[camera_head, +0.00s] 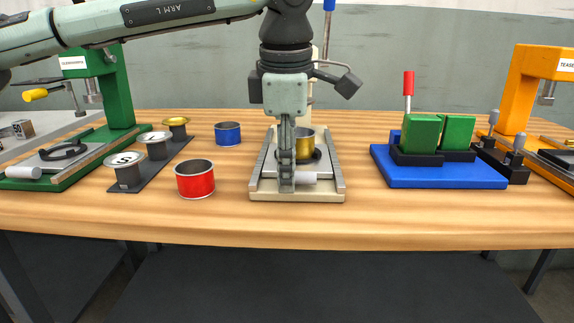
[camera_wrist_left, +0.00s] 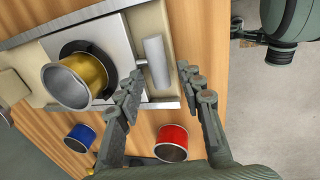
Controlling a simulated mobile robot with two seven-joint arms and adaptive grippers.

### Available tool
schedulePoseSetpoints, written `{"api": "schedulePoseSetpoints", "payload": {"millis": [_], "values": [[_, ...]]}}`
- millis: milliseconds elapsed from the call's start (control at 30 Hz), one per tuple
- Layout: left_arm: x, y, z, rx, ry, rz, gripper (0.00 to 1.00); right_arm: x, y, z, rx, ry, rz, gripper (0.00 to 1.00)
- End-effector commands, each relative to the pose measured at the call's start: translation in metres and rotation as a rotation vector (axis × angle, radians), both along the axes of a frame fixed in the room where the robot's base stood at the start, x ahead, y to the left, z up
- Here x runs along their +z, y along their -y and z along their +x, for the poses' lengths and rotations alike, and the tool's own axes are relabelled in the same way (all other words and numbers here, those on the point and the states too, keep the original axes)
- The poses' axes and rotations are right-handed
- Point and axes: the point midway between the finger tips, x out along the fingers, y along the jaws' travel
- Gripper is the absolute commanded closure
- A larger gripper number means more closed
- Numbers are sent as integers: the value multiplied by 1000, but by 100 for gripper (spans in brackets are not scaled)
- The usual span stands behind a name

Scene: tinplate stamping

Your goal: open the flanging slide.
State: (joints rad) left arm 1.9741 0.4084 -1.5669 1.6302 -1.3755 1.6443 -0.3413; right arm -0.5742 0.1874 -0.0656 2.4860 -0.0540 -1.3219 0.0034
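The flanging slide is a steel plate in a cream-framed press base (camera_head: 256,187) at the middle of the table; the plate also shows in the left wrist view (camera_wrist_left: 113,37). A gold can (camera_head: 304,151) stands on it in a dark ring. The slide's pale grey cylindrical handle (camera_head: 306,179) is at the front end. My left gripper (camera_head: 286,186) points down over the front end and partly hides the slide and handle. In the left wrist view its fingers (camera_wrist_left: 160,72) are apart, with the handle (camera_wrist_left: 156,62) between or just beyond the tips; contact is unclear. My right gripper is not in view.
A red can (camera_head: 195,181) and a blue can (camera_head: 228,134) stand left of the base. A dark strip with several spool-like parts (camera_head: 126,169) and a green press (camera_head: 118,85) are further left. A blue fixture (camera_head: 440,176) and an orange press (camera_head: 520,85) stand right.

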Motion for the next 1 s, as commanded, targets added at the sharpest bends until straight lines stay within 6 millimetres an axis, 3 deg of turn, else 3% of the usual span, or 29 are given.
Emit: {"api": "schedulePoseSetpoints", "payload": {"millis": [367,800,1000], "values": [[8,0,-1,0,1,0,61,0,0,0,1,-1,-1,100],[92,1,-18,0,1,-1,61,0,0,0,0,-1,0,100],[114,0,-22,0,0,-1,61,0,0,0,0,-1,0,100]]}}
